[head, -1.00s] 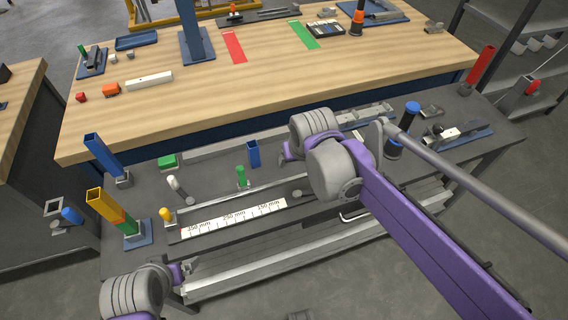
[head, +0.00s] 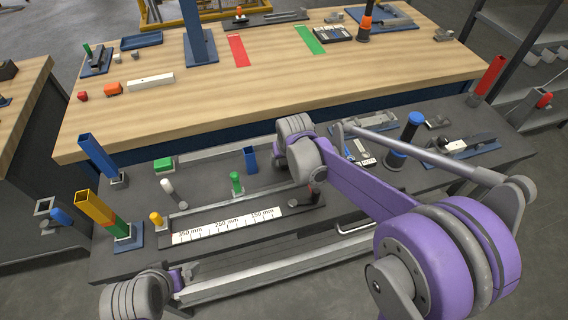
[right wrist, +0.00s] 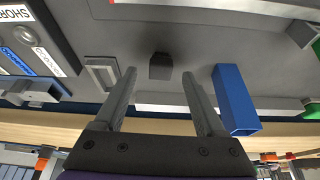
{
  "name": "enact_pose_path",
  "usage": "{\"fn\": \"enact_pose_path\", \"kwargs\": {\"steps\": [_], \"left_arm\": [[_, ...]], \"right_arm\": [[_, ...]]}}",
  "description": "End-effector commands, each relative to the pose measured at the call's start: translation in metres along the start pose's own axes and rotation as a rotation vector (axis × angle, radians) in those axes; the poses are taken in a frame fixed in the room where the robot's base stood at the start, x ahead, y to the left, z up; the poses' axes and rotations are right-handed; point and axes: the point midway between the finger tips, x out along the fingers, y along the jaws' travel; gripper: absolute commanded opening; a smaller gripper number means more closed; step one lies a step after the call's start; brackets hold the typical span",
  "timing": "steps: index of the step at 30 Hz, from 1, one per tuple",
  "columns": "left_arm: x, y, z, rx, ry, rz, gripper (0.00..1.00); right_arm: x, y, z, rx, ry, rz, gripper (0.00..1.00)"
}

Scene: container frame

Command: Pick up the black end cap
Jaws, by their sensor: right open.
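The black end cap (right wrist: 160,66) is a small dark block on the grey bench in the right wrist view. It sits ahead of my right gripper (right wrist: 158,76), roughly in line with the gap between the two spread fingers. The fingers are open with nothing between them, and the cap looks apart from them. In the head view my right gripper (head: 316,188) is small and partly hidden by my own arm, and I cannot make out the cap there. My left gripper (head: 188,272) is low at the left by the bench's front rail; its jaw opening is unclear.
A blue square tube (right wrist: 235,98) stands right of the fingers in the right wrist view; it also shows in the head view (head: 250,160). A grey open block (right wrist: 101,74) lies left of the fingers. A ruler strip (head: 228,225) lies at the bench front.

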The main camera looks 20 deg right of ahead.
Motion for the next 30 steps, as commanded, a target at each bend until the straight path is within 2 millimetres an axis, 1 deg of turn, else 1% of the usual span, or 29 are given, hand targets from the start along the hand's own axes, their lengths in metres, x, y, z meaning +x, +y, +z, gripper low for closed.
{"fn": "enact_pose_path", "kwargs": {"steps": [1,3,10,11,12,14,18,20,21,23,30], "left_arm": [[0.0005,0.0,0.0005,0.0,0.0,0.0,1.0],[0.0007,0.0,0.0006,0.0,-0.001,0.0,1.0],[0.0006,0.0,0.0006,0.0,-0.001,0.0,1.0],[0.0006,0.0,0.0006,0.0,-0.001,0.0,1.0],[0.0006,0.0,0.0006,0.0,-0.001,0.0,1.0],[0.0006,0.0,0.0006,0.0,-0.001,0.0,1.0],[0.0006,0.0,0.0006,0.0,-0.001,0.0,1.0],[0.0006,0.0,0.0006,0.0,0.0,0.0,1.0],[0.0006,0.0,0.0006,0.0,0.0,0.0,1.0],[0.0006,0.0,0.0006,0.0,0.0,0.0,1.0],[0.0006,0.0,0.0006,0.0,-0.001,0.0,1.0]], "right_arm": [[0.0068,-0.0003,0.0002,0.0,0.0,0.0,0.72],[0.0113,-0.0003,0.0005,-0.001,0.0,0.0,0.72],[0.0128,-0.0003,0.0005,-0.001,0.0,0.0,0.72],[0.0127,-0.0003,0.0005,-0.001,0.0,0.0,0.71],[0.0127,-0.0003,0.0005,-0.001,0.0,0.0,0.64],[0.0126,-0.0003,0.0005,-0.001,0.0,0.0,0.53],[0.0125,-0.0003,0.0005,-0.001,0.0,0.0,0.28],[0.0125,-0.0003,0.0006,-0.001,0.0,0.0,0.17],[0.0125,-0.0003,0.0005,-0.001,0.0,0.0,0.1],[0.0125,-0.0004,0.0006,-0.001,0.0,0.0,0.0],[0.0124,-0.0004,0.0005,-0.001,0.0,0.0,0.0]]}}
